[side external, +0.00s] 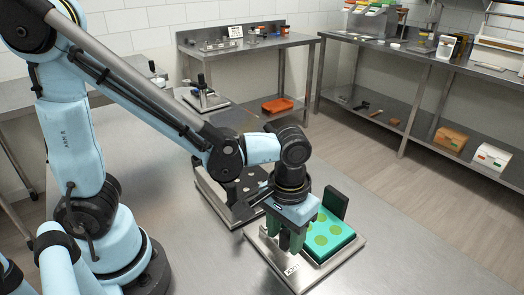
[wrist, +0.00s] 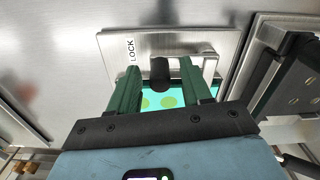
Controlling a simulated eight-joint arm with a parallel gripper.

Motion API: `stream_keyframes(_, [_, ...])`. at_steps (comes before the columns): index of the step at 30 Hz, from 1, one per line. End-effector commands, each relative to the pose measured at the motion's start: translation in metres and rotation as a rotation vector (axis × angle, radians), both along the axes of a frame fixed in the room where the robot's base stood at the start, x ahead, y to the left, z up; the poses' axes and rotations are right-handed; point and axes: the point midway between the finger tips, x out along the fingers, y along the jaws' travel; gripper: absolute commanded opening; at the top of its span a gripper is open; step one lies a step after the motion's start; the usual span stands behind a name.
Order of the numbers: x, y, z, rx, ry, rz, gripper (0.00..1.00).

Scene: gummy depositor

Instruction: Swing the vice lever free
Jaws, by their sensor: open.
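The vice has a steel base plate (side external: 333,262) with a LOCK label (side external: 291,269) near its front corner and a dark upright jaw (side external: 334,203). A teal mould (side external: 335,241) with round green cavities lies on it. In the wrist view, a black knob (wrist: 160,72), apparently the lever's end, stands beside the LOCK label (wrist: 131,48). My gripper (side external: 290,241) is open over the vice's near side. In the wrist view, its green fingers (wrist: 160,66) stand either side of the knob, with gaps. The lever's shaft cannot be made out, and the knob is hidden in the side external view.
A dark-topped machine (side external: 243,190) on a steel base stands close behind the vice. The steel table (side external: 190,262) is clear to the left and front. An orange tray (side external: 277,105) and stocked shelves are far back.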

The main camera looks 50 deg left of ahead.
Motion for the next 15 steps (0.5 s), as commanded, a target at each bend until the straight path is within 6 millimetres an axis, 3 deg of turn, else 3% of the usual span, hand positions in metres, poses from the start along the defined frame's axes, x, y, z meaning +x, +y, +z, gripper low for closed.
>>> stream_keyframes(12, [-0.0002,0.0001,-0.0050,0.000,0.000,0.000,0.49])
stream_keyframes(15, [-0.0002,0.0001,-0.0049,0.000,0.000,0.000,0.33])
